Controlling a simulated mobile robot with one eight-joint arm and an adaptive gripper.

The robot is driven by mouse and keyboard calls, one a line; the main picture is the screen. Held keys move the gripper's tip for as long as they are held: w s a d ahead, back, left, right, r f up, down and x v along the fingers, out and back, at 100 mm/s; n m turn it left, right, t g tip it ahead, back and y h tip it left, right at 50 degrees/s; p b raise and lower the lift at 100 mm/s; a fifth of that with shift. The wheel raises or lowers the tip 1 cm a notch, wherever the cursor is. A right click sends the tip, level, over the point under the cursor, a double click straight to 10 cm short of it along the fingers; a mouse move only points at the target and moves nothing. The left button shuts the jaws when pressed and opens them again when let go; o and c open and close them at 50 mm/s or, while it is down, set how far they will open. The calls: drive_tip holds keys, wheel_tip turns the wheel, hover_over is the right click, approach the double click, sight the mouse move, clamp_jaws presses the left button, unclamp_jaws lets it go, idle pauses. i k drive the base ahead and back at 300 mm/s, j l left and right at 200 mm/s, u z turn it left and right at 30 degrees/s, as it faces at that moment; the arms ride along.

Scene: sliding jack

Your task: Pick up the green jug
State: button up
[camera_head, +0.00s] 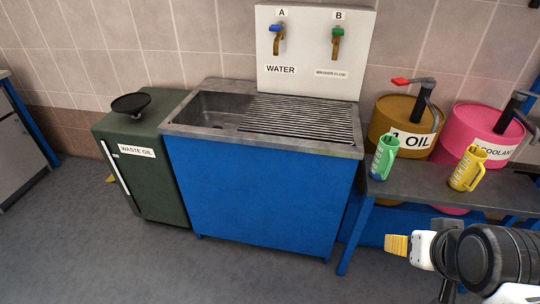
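The green jug (383,160) stands upright on a dark grey bench (420,188) at the right, near the bench's left end. It has a handle on its right side and pale markings on its front. My gripper (397,245) is at the lower right, with a yellow-ribbed fingertip pointing left. It appears below and in front of the bench, apart from the jug. Only one fingertip shows clearly, so its opening cannot be told. Nothing is seen held in it.
A yellow jug (468,169) stands right of the green one. Behind are a brown oil drum (391,115) and a pink coolant drum (470,125), both with pumps. A blue sink cabinet (262,195) and a green waste oil cabinet (152,185) stand left. Floor in front is clear.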

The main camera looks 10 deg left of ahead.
sight(386, 151)
drive_tip(key=i+j+u, duration=0.25)
drive_tip(key=i, duration=0.2)
drive_tip(key=i+u, duration=0.2)
drive_tip(key=i, duration=0.25)
